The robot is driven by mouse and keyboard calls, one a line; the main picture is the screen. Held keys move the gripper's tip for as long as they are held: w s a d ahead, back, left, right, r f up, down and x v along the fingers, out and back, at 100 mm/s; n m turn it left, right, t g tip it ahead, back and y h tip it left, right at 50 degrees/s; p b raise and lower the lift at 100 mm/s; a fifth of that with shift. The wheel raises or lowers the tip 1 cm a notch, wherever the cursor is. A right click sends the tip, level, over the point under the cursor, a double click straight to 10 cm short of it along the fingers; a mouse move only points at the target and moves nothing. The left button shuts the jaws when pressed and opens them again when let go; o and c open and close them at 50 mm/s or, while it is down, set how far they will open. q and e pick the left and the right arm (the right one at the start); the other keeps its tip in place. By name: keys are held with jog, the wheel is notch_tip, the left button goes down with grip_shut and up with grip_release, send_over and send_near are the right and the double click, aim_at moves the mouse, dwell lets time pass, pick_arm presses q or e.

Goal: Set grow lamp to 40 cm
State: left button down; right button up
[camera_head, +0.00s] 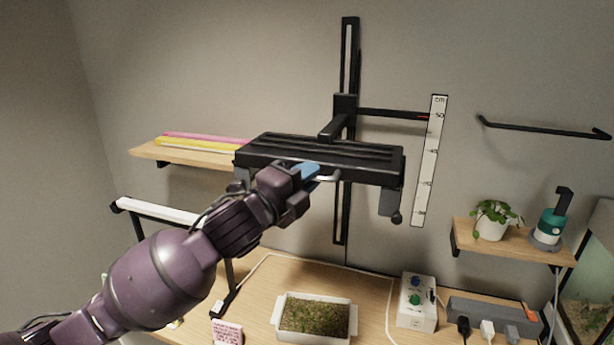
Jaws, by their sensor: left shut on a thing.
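The black grow lamp (330,150) hangs level from a bracket on a vertical black wall rail (343,220). A thin pointer arm (385,112) runs right from the bracket, and its red tip lies at about the 50 mark of the white cm scale (430,165). Lower marks on the scale are too small to read surely. My left gripper (312,173) is shut on the grey handle (328,179) at the lamp's front edge; its blue fingers hide part of the handle. A dark knob (396,217) hangs below the lamp's right end. My right gripper is out of view.
A seedling tray (314,317) stands on the wooden table below the lamp. A control box (416,300) and a power strip (490,318) stand to its right. Wall shelves hold coloured tubes (195,141), a potted plant (491,222) and a teal sprayer (550,225).

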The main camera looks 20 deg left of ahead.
pick_arm(q)
notch_tip(320, 180, down, 10)
jog(key=b, duration=0.4)
jog(key=c, duration=1.2)
grip_release()
jog(key=b+v, duration=0.2)
jog(key=v, duration=0.8)
jog(key=shift+s+a, duration=0.2)
jog(key=shift+s, duration=0.15)
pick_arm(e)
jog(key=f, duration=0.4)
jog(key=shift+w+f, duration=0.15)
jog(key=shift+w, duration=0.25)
